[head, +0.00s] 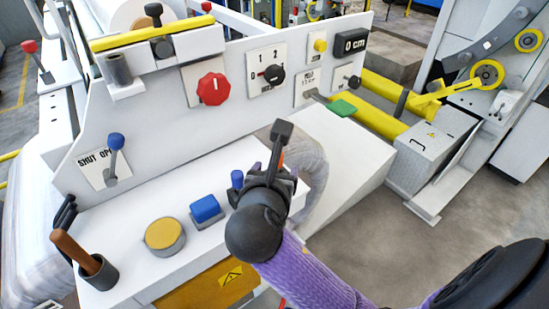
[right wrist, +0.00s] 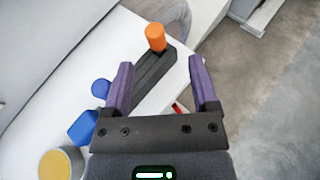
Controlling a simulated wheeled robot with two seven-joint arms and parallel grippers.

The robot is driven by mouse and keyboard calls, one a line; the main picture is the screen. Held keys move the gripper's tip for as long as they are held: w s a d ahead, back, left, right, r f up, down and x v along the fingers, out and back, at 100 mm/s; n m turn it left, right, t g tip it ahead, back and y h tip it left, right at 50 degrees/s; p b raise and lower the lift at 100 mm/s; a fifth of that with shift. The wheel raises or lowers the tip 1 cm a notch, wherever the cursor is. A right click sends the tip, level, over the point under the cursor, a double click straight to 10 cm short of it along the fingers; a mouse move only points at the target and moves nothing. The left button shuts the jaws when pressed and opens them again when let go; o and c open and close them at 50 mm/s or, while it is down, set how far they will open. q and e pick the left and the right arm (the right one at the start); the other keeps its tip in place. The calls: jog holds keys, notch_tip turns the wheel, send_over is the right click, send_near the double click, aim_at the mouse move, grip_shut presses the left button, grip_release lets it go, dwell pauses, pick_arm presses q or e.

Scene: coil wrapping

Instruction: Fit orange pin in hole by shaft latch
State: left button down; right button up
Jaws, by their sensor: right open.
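The orange pin (right wrist: 155,37) stands at the far end of a dark bar (right wrist: 154,78) in the right wrist view. In the head view only a small orange part (head: 281,154) shows above my right gripper. My right gripper (right wrist: 161,64) is open, its two purple fingers apart on either side of the bar. The pin appears just beyond the fingertips. In the head view the right gripper (head: 270,175) is over the right end of the white console. The yellow shaft latch (head: 485,75) is at the upper right. I cannot make out its hole. My left gripper is not in view.
The console carries a blue button (head: 205,208), a yellow button (head: 165,235), a small blue peg (head: 237,178) and a brown-handled tool in a dark cup (head: 98,270). A panel with a red knob (head: 212,88) stands behind. Open floor lies right of the console.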

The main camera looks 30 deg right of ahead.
jog(key=p+x, duration=0.1)
jog(key=x, duration=0.8)
jog(key=shift+w+f, duration=0.15)
jog(key=shift+w, duration=0.3)
jog(key=shift+s, duration=0.1)
grip_shut()
